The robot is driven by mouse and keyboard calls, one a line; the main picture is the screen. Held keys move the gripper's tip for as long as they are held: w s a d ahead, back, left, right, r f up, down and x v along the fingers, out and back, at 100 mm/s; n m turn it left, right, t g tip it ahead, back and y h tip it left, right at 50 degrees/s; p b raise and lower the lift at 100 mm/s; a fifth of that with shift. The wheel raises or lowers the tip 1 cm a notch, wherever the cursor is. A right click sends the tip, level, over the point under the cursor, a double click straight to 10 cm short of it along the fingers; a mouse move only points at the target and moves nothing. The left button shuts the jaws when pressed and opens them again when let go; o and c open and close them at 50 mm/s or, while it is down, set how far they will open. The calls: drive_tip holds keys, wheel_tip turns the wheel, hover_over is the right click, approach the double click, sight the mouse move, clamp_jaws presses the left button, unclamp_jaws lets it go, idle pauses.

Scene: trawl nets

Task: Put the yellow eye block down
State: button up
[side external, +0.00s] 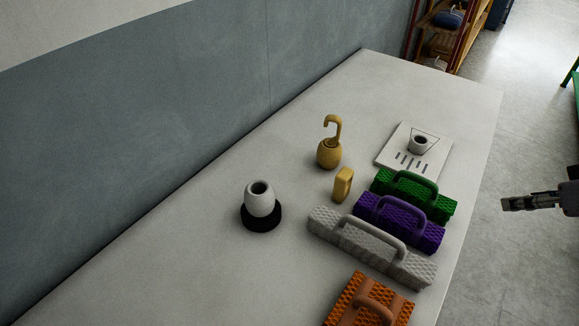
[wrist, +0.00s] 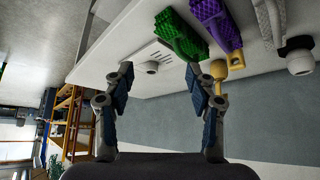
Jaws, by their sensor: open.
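The yellow eye block (side external: 343,184) is a small upright block on the white table in the side external view. It stands just below the yellow hooked pot (side external: 329,152) and left of the purple handled block (side external: 400,222). My gripper (side external: 506,204) is at the right, beyond the table edge and well apart from the block. In the wrist view my gripper (wrist: 159,76) has its two fingers wide apart with nothing between them.
Green (side external: 414,195), grey (side external: 372,248) and orange (side external: 369,301) handled blocks line the table's right side. A slotted white plate (side external: 385,154) with a small cup lies at the back right. A white pot (side external: 260,199) stands on a black base. The table's left part is clear.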

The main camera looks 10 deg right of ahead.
drive_tip(key=w+a+r+g+h, duration=0.1)
drive_tip(key=w+a+r, duration=0.1)
drive_tip(key=w, duration=0.4)
drive_tip(key=m+t+h, duration=0.2)
drive_tip(key=m+h, duration=0.4)
drive_tip(key=h, duration=0.1)
hover_over(340, 180)
drive_tip(key=s+d, duration=0.3)
wheel_tip(340, 180, down, 7)
drive_tip(key=s+a+f+m, duration=0.1)
drive_tip(key=a+f, duration=0.1)
drive_tip(key=a, duration=0.1)
drive_tip(key=s+a+f+m+t+h, duration=0.1)
drive_tip(key=a+f, duration=0.1)
drive_tip(key=a, duration=0.1)
drive_tip(key=s+a+f+m+t+h, duration=0.1)
drive_tip(key=s+a, duration=0.1)
drive_tip(key=a, duration=0.1)
drive_tip(key=shift+a+f, duration=0.4)
drive_tip(key=shift+s+f, duration=0.1)
drive_tip(key=shift+f, duration=0.05)
drive_tip(key=x, duration=1)
drive_tip(key=shift+w+d, duration=0.1)
drive_tip(key=shift+w, duration=0.2)
clamp_jaws()
